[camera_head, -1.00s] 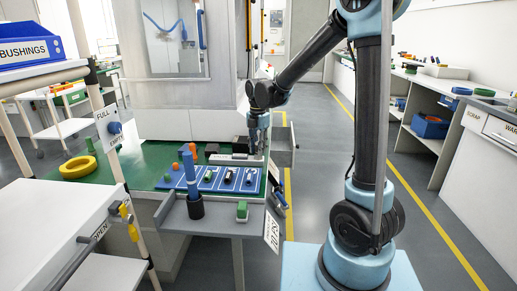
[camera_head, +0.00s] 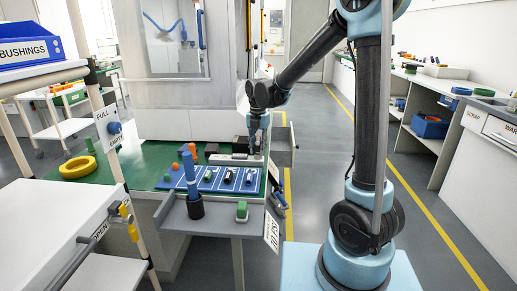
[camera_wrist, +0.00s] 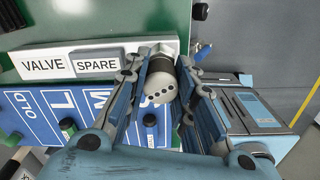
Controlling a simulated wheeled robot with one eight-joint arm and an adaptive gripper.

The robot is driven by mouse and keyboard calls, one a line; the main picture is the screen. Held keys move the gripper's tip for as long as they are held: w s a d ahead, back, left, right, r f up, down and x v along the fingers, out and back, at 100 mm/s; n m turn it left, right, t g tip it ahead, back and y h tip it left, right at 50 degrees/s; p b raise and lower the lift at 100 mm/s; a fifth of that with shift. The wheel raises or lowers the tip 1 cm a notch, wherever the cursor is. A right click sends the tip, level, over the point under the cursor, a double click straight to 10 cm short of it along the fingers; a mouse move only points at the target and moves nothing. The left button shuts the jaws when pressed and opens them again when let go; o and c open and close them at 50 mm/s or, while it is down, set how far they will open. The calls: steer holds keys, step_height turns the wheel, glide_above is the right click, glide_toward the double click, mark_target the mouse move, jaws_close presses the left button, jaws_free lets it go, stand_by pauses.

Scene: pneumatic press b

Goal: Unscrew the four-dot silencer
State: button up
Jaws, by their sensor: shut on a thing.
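The silencer (camera_wrist: 161,88) is a pale rounded cap with a row of dark dots, in the middle of the wrist view. A metal hex fitting and a dark ring show at its far end, beside the white VALVE and SPARE block. My gripper (camera_wrist: 163,74) has one finger on each side of the silencer and is shut on it. In the head view my gripper (camera_head: 257,143) points down at the pale block at the back right of the green bench. The silencer is too small to make out there.
A blue tray (camera_head: 207,189) with several small parts lies in front of the block. A blue rod (camera_head: 189,168) stands in a dark cup at the bench front. A yellow ring (camera_head: 78,167) lies at left. An open drawer (camera_head: 284,157) is just right of my gripper.

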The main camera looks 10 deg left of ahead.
steer(key=o, duration=0.6)
steer(key=shift+m, duration=0.8)
steer(key=shift+m, duration=0.9)
steer(key=shift+a+m, duration=0.1)
steer(key=shift+m, duration=0.7)
